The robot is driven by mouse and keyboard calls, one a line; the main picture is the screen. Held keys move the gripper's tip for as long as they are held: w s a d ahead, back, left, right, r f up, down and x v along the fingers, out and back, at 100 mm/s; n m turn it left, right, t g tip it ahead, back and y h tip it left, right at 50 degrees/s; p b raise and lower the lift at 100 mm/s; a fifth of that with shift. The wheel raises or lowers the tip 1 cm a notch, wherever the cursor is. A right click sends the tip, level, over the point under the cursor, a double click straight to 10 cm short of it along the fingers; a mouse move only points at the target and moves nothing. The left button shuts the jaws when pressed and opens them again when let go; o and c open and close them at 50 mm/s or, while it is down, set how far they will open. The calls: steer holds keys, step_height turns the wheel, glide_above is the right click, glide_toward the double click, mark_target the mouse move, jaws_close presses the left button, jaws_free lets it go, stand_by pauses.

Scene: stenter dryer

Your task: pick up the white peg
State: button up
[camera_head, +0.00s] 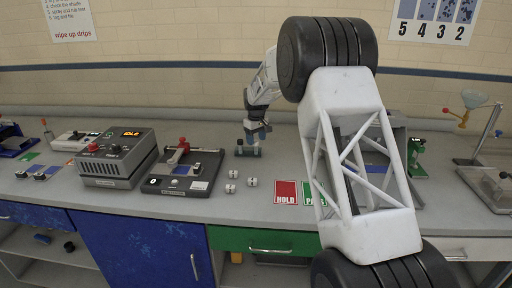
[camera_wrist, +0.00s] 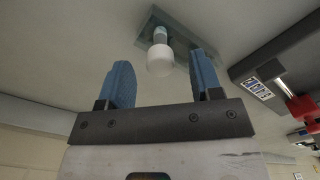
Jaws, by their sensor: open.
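In the wrist view a white peg (camera_wrist: 160,58) with a rounded white end stands out from a grey-green block (camera_wrist: 184,44) on the bench. My gripper (camera_wrist: 162,62) has its two blue fingers apart, and the peg shows between their tips with clear gaps on both sides. I cannot tell whether the fingertips reach past the peg's end. In the head view my gripper (camera_head: 257,135) points down right above the small dark block (camera_head: 247,151). The peg is too small or hidden to make out there.
Several small silvery pieces (camera_head: 232,175) lie in front of the block. A dark fixture with a red handle (camera_head: 182,168) and a grey control box (camera_head: 117,158) stand to the left. Red HOLD (camera_head: 286,192) and green cards lie to the right. My arm covers part of the bench's right side.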

steer(key=shift+f, duration=1)
steer(key=c, duration=1)
